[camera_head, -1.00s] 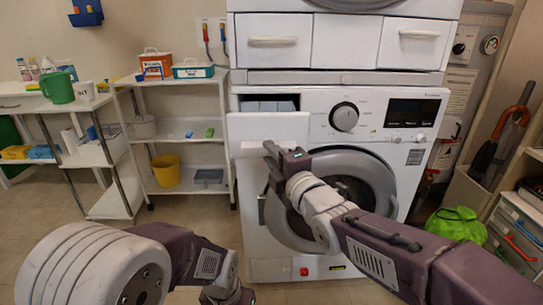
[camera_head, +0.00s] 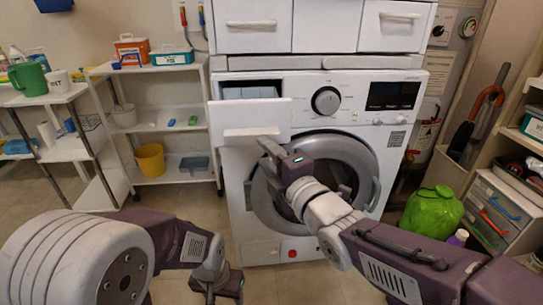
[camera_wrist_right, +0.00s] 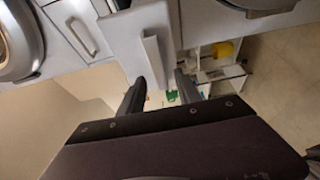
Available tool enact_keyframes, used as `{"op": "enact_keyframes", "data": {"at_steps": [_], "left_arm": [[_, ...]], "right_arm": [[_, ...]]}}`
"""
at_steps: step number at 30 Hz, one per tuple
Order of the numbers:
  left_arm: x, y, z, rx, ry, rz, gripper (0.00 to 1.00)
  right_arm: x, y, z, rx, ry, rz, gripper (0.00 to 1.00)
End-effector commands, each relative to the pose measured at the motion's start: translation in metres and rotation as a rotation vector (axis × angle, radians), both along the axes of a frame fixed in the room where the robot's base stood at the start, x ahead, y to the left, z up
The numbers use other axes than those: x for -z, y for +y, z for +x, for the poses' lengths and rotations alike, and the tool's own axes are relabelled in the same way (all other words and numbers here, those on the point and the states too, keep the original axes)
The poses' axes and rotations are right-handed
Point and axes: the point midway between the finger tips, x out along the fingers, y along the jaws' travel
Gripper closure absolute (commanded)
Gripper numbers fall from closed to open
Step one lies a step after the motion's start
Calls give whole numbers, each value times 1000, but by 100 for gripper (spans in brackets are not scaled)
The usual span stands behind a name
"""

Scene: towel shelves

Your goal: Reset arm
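My right gripper (camera_head: 268,148) is in front of the washing machine (camera_head: 410,130), just below the pulled-out detergent drawer (camera_head: 250,116). In the right wrist view the two fingers (camera_wrist_right: 160,90) are spread, with nothing held between them. The drawer front and its raised handle (camera_wrist_right: 152,62) show just beyond the fingers, apart from them as far as I can see. My left gripper (camera_head: 217,286) hangs low at the bottom of the head view, in front of the floor. Its fingers are too unclear to judge.
A white shelf rack (camera_head: 160,130) with a yellow bucket (camera_head: 150,160) stands left of the washer. A green bag (camera_head: 431,211) and a drawer unit (camera_head: 492,210) stand at right. The round washer door (camera_head: 375,165) is behind my right arm. Floor shows between the rack and my left arm.

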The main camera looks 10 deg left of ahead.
Motion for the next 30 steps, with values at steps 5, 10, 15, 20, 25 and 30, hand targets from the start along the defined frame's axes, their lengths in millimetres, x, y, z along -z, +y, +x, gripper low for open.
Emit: {"op": "enact_keyframes", "data": {"at_steps": [5,10,15,20,25,30], "left_arm": [[-7,0,0,0,0,0,44],[-7,0,0,0,0,0,44],[-7,0,0,0,0,0,44],[-9,0,0,0,0,0,44],[-12,0,0,0,0,0,44],[-13,0,0,0,0,0,44]], "right_arm": [[-1,-17,-20,1,1,-1,60],[1,-20,-24,1,1,0,60],[1,-20,-24,2,1,0,60],[14,-61,9,118,30,-17,60],[112,-169,46,407,354,-24,60],[228,-252,3,754,905,220,60]]}}
